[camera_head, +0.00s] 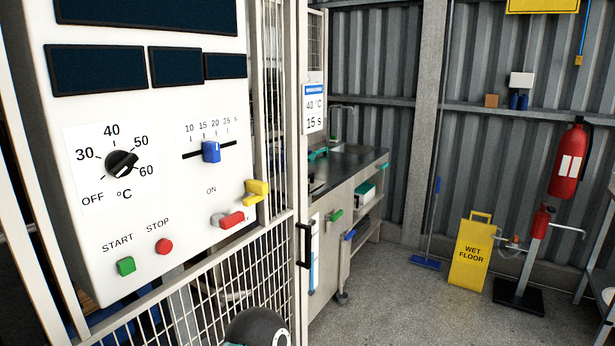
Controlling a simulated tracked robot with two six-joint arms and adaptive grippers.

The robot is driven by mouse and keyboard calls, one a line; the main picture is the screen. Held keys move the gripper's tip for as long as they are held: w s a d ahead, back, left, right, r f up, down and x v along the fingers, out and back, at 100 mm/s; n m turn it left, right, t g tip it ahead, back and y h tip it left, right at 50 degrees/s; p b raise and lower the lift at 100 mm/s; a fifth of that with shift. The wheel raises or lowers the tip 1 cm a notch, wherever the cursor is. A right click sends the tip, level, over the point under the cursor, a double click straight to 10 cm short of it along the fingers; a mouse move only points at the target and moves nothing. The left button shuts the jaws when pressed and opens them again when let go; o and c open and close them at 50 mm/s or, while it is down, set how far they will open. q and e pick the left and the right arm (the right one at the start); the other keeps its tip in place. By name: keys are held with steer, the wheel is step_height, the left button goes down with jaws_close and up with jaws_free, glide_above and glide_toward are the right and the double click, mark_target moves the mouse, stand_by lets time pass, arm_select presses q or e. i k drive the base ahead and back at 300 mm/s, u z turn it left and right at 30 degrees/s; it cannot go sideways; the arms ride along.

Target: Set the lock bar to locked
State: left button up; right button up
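A yellow bar-like latch (257,193) sits at the right edge of the white control panel (85,235), beside the gate post. It looks like the lock bar, but no lock label on it can be read. Its short arm points down and left over the panel edge. Neither gripper's fingers show in the head view. A dark rounded part with a teal edge rises at the bottom middle, apart from the yellow latch; no fingers can be seen on it.
The panel carries a black temperature dial (122,163), a blue slider (211,151), a red switch (229,220) below ON, a green START button (126,266) and a red STOP button (163,246). A mesh gate (235,265) stands below.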

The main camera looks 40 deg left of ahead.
mark_target(259, 188)
steer(key=u, duration=0.2)
steer(key=i, duration=1.2)
steer(key=u, duration=0.7)
